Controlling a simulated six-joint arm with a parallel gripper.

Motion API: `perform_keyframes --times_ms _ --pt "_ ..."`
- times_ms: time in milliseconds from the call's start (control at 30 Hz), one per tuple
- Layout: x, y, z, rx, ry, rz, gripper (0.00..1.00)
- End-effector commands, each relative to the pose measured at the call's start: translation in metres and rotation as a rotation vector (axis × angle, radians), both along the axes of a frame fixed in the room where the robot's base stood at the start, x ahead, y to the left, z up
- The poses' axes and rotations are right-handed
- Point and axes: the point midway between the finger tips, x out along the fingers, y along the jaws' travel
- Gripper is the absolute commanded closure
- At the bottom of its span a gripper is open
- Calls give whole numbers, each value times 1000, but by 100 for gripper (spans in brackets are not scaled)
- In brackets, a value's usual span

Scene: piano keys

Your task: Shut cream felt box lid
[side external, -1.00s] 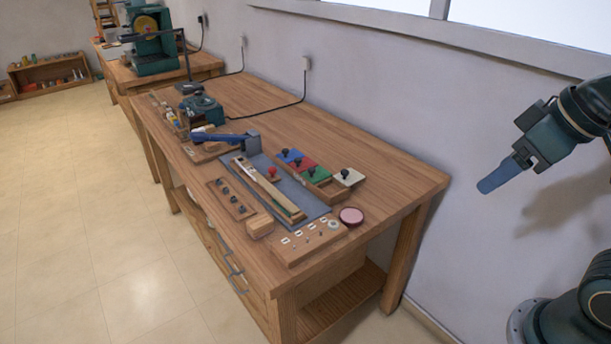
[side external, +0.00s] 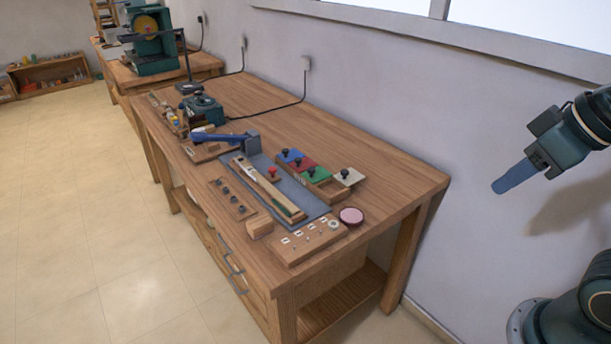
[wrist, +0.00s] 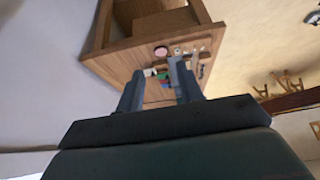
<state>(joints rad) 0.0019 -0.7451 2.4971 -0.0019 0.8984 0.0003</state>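The cream lid (side external: 347,177) with a black knob is at the near right end of a row of lidded compartments on the bench. It sits off to the wall side of an uncovered wooden compartment (side external: 326,188). In the wrist view a small pale patch that looks like the cream lid (wrist: 149,72) shows between the fingers. My gripper (side external: 499,187) hangs in the air right of the bench, well apart from the lid. In the wrist view its two fingers are spread with nothing between them (wrist: 157,70).
Blue (side external: 290,156), red (side external: 301,164) and green (side external: 316,174) lids with black knobs adjoin the uncovered compartment. A round pink-topped tin (side external: 351,216) stands near the bench's right edge. A blue-handled tool (side external: 225,138) lies left. The bench's wall side (side external: 370,145) is clear.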

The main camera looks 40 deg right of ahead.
Motion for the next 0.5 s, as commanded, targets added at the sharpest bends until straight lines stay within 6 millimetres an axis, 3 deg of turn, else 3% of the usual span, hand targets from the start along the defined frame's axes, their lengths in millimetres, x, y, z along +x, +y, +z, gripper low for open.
perform_keyframes --times_ms 33,167,500 --pt "2 0 1 1 1 -2 74" --pt "12 -1 3 5 5 -7 99" --pt "74 -8 12 39 18 -34 100"
